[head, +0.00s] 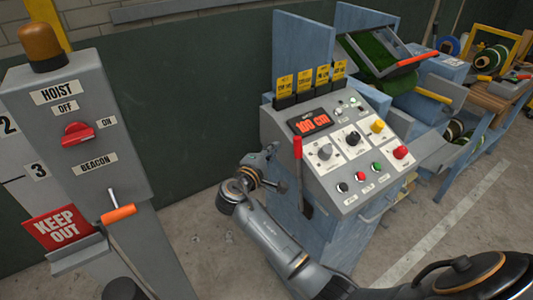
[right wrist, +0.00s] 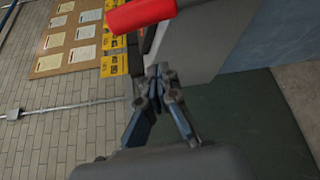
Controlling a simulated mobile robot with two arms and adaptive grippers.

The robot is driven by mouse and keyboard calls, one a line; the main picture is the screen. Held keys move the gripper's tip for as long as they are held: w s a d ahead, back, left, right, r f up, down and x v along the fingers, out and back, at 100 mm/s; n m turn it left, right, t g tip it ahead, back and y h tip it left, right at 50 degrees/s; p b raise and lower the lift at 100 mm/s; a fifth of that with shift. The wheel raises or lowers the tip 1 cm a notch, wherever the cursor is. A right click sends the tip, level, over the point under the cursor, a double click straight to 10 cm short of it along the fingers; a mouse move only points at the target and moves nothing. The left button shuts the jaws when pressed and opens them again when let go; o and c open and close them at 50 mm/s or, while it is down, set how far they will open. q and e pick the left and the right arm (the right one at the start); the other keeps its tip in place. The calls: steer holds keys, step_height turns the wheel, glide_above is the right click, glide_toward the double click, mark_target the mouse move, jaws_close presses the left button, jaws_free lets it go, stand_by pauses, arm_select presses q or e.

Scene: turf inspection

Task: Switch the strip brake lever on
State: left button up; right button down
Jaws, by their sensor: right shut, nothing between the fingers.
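A lever with a long red handle (head: 298,150) stands upright at the left side of the grey control console (head: 330,190); I take it to be the strip brake lever, as I can read no label on it. My right gripper (head: 271,153) is just left of the lever, apart from it, shut and empty. In the right wrist view the red handle (right wrist: 141,13) crosses the top of the picture, beyond the closed fingertips (right wrist: 157,76). The lever's lower end is only partly visible. My left gripper is not in view.
A hoist post (head: 75,120) with a red knob, an amber beacon and an orange-handled lever (head: 118,213) stands at left. The console carries a red display (head: 313,123), knobs and buttons. Blue machinery stands behind it. Bare floor lies between post and console.

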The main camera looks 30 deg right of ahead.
steer(key=shift+w+d+r+p, duration=0.1)
steer(key=shift+w+d+p, duration=0.2)
steer(key=shift+d, duration=0.35)
steer(key=shift+w+d+r+p, duration=0.1)
steer(key=shift+w+d+p, duration=0.1)
steer(key=shift+d+p, duration=0.3)
steer(key=s, duration=0.1)
steer(key=s+d+p, duration=0.1)
steer(key=s, duration=0.1)
steer(key=shift+s, duration=0.1)
